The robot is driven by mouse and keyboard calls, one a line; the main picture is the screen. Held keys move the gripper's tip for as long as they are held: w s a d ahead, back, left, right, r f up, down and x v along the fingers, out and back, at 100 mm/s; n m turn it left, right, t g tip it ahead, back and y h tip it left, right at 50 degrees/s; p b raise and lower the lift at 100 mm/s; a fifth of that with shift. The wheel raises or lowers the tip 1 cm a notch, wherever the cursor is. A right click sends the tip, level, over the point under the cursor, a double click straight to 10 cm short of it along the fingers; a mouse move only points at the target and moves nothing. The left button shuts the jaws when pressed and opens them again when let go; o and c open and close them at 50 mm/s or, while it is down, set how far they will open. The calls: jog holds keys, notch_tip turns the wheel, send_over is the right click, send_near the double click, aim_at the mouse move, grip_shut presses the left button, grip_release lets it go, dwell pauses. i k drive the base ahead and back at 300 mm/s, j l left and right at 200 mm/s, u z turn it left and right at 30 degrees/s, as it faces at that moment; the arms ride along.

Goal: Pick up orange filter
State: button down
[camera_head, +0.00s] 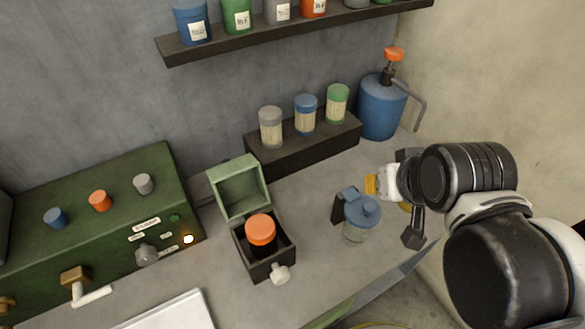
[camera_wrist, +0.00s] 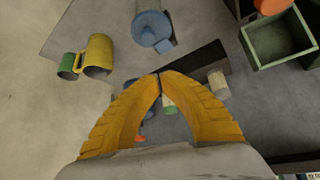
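The orange-capped cylinder (camera_head: 260,230), which looks like the orange filter, stands upright in a dark box (camera_head: 266,268) with its green lid (camera_head: 238,187) open. Its lower part is hidden in the box. A piece of orange (camera_wrist: 272,5) shows at the top edge of the wrist view, beside the green lid (camera_wrist: 280,42). My gripper (camera_head: 371,185) is above the bench, well to the right of the box, near a blue-lidded jar. In the wrist view, the yellow fingertips (camera_wrist: 160,75) meet, with nothing seen held between them.
Grey, blue and green-capped filters stand on a dark block (camera_head: 305,143) behind. The blue-lidded jar (camera_head: 362,215) stands below my gripper. A blue tank (camera_head: 381,107) is at the back right. A green control box (camera_head: 100,225) is left. A yellow mug (camera_wrist: 97,56) shows in the wrist view.

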aim_at(261, 229)
jog(key=k+j+u, duration=0.25)
jog(key=k+j, duration=0.65)
